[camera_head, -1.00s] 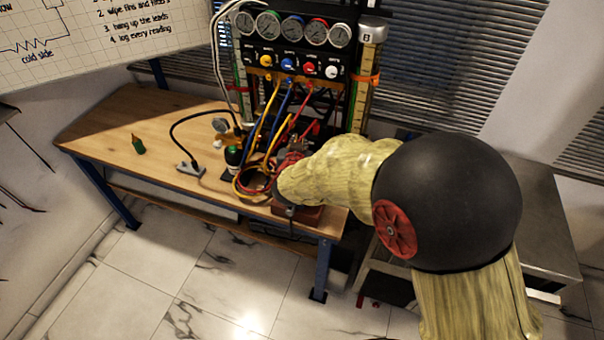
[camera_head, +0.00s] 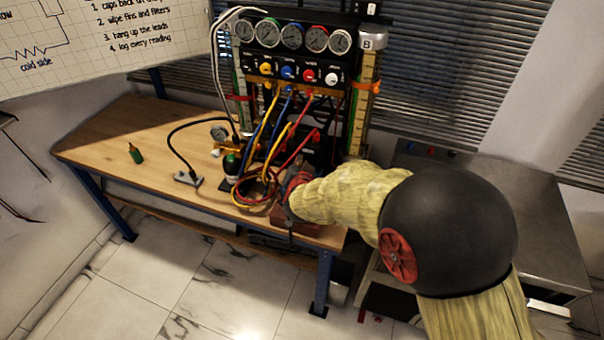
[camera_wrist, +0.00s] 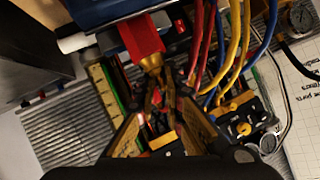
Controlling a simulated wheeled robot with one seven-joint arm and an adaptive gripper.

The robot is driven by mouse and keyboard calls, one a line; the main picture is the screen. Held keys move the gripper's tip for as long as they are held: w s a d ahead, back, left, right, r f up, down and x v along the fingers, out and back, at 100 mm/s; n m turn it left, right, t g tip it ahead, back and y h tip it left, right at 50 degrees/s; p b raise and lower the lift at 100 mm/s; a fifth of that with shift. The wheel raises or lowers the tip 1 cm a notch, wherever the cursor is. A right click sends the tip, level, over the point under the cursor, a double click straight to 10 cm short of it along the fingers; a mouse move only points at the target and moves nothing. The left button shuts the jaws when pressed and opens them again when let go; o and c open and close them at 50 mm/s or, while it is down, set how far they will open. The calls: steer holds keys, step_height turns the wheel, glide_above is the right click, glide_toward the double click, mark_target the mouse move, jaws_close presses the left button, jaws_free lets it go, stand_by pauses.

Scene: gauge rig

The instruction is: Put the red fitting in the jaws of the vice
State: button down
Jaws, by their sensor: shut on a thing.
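My gripper (camera_wrist: 166,86) is at the front right corner of the bench, low over the top, with its fingers closed in. The red fitting (camera_wrist: 140,38) shows at the fingertips in the wrist view, a red piece with a brass-coloured end. Its exact grip is dark and partly hidden. In the head view my forearm and wrist cover most of it. A dark red block (camera_head: 310,228) under my gripper at the bench corner may be the vice; its jaws are not clear in either view.
Yellow, red and blue hoses (camera_head: 262,180) loop close to the left of my gripper. A gauge panel (camera_head: 290,70) and a tall glass cylinder (camera_head: 362,100) stand behind.

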steer(key=shift+f+b, duration=0.3)
steer(key=shift+f, duration=1.1)
steer(key=shift+f, duration=0.1)
steer(key=shift+f, duration=0.15)
steer(key=c, duration=1.9)
jaws_free()
